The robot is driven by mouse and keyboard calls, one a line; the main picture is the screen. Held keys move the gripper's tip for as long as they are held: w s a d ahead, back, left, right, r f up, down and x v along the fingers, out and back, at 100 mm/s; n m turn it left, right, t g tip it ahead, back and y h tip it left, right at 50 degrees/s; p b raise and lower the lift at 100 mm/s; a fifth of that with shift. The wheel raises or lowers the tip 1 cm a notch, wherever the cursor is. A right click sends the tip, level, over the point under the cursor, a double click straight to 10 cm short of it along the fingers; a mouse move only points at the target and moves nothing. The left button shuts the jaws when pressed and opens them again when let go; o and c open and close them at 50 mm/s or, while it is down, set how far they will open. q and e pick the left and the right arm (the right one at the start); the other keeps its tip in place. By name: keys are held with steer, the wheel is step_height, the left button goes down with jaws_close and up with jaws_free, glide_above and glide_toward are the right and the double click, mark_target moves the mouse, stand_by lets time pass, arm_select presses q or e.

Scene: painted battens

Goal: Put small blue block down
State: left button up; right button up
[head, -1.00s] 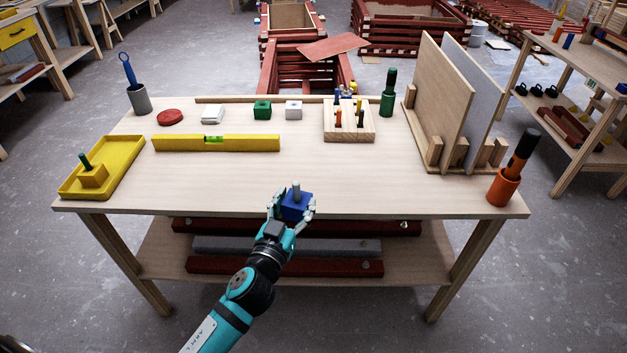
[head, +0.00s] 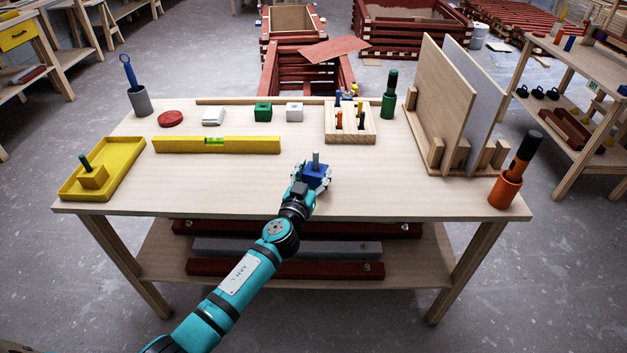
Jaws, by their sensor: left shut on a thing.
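The small blue block (head: 315,171) has a grey peg standing up from its top. In the head view it is over the front middle of the wooden table (head: 235,185). My left gripper (head: 316,178) is shut on the blue block, with its fingers around the block's sides. I cannot tell whether the block touches the tabletop or is held just above it. My right gripper is not in view.
A yellow level (head: 215,144) and a yellow tray (head: 120,160) lie to the left. Green (head: 262,111) and white (head: 294,111) blocks and a wooden holder (head: 363,136) stand behind. Upright boards (head: 445,95) and an orange cup (head: 505,190) are right. The table's front middle is clear.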

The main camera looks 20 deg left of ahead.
arm_select(q)
steer(key=shift+f+b, duration=0.3)
steer(key=shift+f, duration=0.5)
steer(key=shift+f, duration=0.2)
steer(key=o, duration=1.1)
steer(key=shift+o, duration=0.2)
steer(key=shift+r, duration=0.1)
steer(key=s, duration=1.7)
steer(key=shift+s+d, duration=0.2)
steer(key=shift+s, duration=0.05)
